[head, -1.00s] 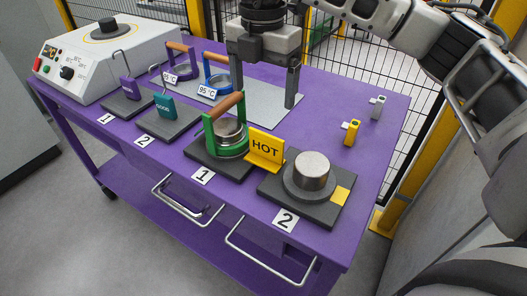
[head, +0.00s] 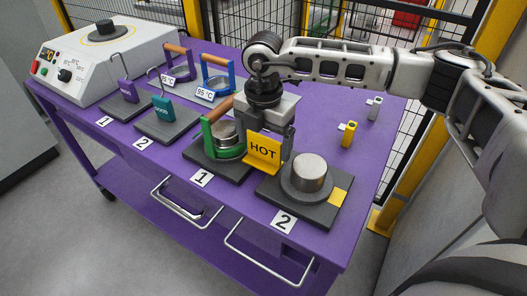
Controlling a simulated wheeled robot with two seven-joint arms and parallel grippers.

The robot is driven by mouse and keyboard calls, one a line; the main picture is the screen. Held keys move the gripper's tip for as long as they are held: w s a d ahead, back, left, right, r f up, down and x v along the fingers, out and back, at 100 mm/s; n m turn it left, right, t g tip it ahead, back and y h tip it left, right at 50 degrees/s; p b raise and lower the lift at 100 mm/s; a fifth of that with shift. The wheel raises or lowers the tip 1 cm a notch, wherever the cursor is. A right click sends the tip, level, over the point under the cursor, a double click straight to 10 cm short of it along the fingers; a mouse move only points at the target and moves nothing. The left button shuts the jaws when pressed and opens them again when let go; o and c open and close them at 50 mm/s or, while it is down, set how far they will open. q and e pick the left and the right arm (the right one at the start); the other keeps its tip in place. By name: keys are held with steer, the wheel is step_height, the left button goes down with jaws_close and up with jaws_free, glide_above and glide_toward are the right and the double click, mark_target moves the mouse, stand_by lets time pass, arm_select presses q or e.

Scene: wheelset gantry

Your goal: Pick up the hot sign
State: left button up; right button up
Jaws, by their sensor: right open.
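The yellow HOT sign (head: 263,152) stands upright between plate 1 and plate 2 near the front of the purple table. My right gripper (head: 267,130) points down right over the sign, with its fingers open. One finger shows at the sign's right edge; the other is partly hidden behind the sign and the green frame. I cannot tell whether the fingers touch the sign. My left gripper is not in view.
A green frame with a wooden handle (head: 217,110) stands close on the left, on dark plate 1 (head: 205,165). A metal cylinder (head: 309,172) sits on plate 2 (head: 310,215) on the right. Blue (head: 216,75) and purple handled frames stand behind. A yellow tag block (head: 348,135) is at right.

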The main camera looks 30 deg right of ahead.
steer(key=c, duration=0.8)
steer(key=shift+o, duration=0.2)
steer(key=shift+r, duration=0.15)
